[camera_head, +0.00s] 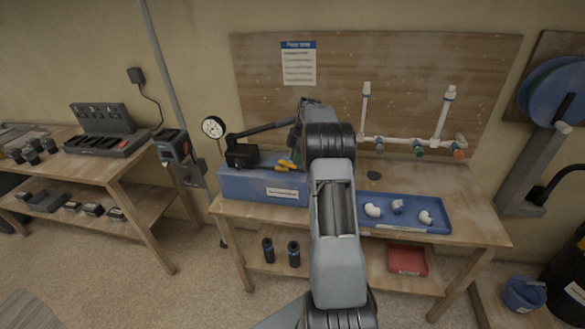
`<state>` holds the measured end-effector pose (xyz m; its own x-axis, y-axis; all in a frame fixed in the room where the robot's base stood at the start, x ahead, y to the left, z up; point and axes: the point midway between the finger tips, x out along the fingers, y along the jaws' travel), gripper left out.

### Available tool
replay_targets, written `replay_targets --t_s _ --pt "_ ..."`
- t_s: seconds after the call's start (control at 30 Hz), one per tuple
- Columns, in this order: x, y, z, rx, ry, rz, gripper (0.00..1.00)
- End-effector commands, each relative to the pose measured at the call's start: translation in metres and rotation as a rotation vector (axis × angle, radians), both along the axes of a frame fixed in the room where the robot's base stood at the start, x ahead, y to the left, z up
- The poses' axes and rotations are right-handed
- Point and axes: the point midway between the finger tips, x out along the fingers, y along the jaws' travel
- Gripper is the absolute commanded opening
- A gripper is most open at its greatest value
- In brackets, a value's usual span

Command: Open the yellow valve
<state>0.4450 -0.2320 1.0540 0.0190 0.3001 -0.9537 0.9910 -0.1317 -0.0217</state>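A yellow piece (287,165), which looks like the yellow valve's handle, shows on top of the blue test pump box (262,187), just left of my arm. A black pump body and a long dark lever (262,130) stand above that box. My arm rises through the middle of the view and bends over at the top. The end of my arm is dark and mostly hidden behind the forearm, above and close to the yellow piece. I cannot make out the fingers or whether they touch anything.
A round pressure gauge (213,127) stands left of the pump. White pipes with blue, green and orange valves (419,151) run along the wooden backboard (470,70). A blue tray (440,226) of white fittings lies on the bench at right. A side table (120,160) stands at left.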

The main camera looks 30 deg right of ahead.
Motion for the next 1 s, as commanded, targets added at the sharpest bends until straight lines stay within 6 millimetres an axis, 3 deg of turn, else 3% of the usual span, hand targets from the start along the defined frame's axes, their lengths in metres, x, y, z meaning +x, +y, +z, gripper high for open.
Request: replay_targets --t_s 0.27,0.53,1.0 --pt "0.002 0.007 -0.006 0.004 0.008 0.012 0.42" --pt "0.002 0.007 -0.004 0.005 0.009 0.013 0.43" --pt "-0.005 -0.017 0.056 0.004 -0.001 -0.005 0.43"
